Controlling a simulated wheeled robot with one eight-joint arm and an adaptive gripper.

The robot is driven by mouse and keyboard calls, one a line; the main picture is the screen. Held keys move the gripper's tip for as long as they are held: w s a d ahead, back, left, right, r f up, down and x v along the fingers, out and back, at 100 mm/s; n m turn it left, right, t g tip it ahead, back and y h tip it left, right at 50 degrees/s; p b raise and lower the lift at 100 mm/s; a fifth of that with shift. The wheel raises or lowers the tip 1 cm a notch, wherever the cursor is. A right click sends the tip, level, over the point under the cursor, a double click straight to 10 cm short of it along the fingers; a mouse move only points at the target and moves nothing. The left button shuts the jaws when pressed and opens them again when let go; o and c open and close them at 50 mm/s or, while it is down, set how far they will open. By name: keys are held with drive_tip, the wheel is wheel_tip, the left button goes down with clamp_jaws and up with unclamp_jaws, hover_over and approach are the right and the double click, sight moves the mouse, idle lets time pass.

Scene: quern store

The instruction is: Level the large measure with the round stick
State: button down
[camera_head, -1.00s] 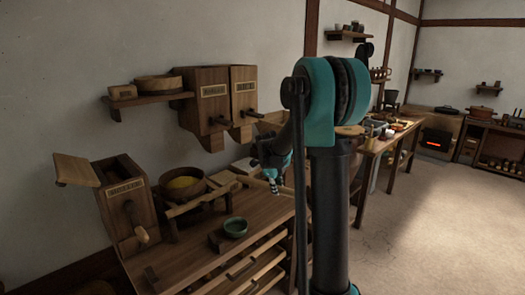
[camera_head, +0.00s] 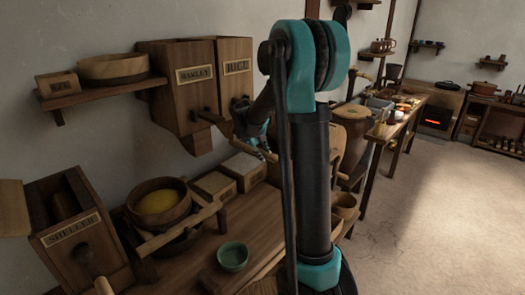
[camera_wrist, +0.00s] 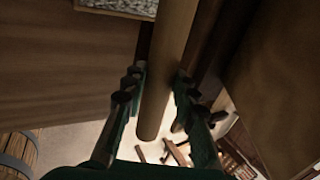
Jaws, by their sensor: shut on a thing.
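My gripper (camera_wrist: 158,88) is shut on a round wooden stick (camera_wrist: 162,65), which runs lengthwise between its fingers in the wrist view. Two square wooden boxes with pale tops, a front one (camera_head: 214,188) and a back one (camera_head: 243,172), stand on the bench below and left of the gripper. I cannot tell which vessel is the large measure. A speckled, grain-like surface (camera_wrist: 115,6) shows at the wrist view's top edge.
The SHELLER box (camera_head: 72,235), a bowl of yellow meal (camera_head: 158,201) on a wooden frame and a green bowl (camera_head: 233,257) stand on the bench. The BARLEY bin (camera_head: 172,95) and RICE bin (camera_head: 236,75) hang on the wall. Open floor (camera_head: 440,200) lies right.

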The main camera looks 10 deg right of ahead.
wheel_tip(320, 180, down, 7)
drive_tip(key=shift+r, duration=0.2)
idle(0.7)
drive_tip(key=shift+s, duration=0.1)
idle(0.3)
drive_tip(key=s+a, duration=0.1)
drive_tip(key=a, duration=0.1)
drive_tip(key=s+a, duration=0.2)
drive_tip(key=shift+s+a, duration=0.3)
drive_tip(key=shift+a, duration=0.05)
idle(0.5)
drive_tip(key=shift+w+d, duration=0.1)
drive_tip(key=shift+w+d, duration=0.9)
drive_tip(key=shift+d, duration=0.25)
drive_tip(key=shift+w+d, duration=0.85)
drive_tip(key=shift+d, duration=0.25)
drive_tip(key=shift+w+d, duration=0.95)
drive_tip(key=shift+d, duration=0.25)
drive_tip(key=shift+w+d, duration=0.9)
drive_tip(key=shift+d, duration=0.25)
